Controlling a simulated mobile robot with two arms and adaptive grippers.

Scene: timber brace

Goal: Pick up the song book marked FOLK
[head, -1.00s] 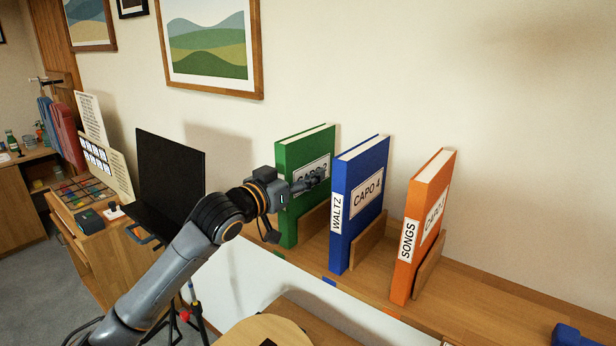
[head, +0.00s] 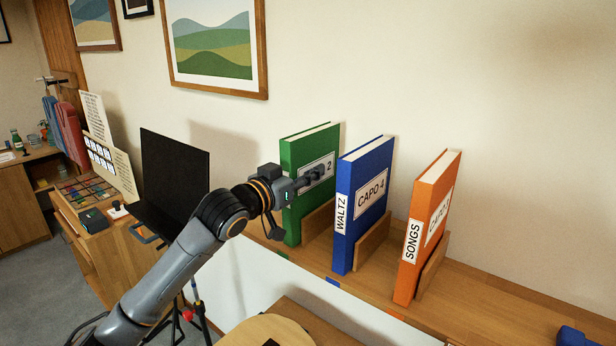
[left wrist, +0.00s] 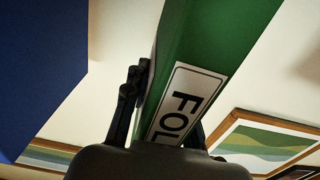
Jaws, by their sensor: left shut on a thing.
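The green book (head: 309,151) stands upright on the wooden shelf at the left end of the row, with a label ending in 2 on its broad side. In the left wrist view the green book (left wrist: 222,38) shows a white label with FOL readable, the rest hidden behind my gripper. My left gripper (head: 314,173) is shut on this FOLK book, its fingers on either side of it in the wrist view. My right gripper is not in view.
A blue WALTZ book (head: 362,200) stands close to the right, and an orange SONGS book (head: 428,228) farther right. Wooden supports stand beside the books. A dark screen-like panel (head: 172,183) stands left of my arm.

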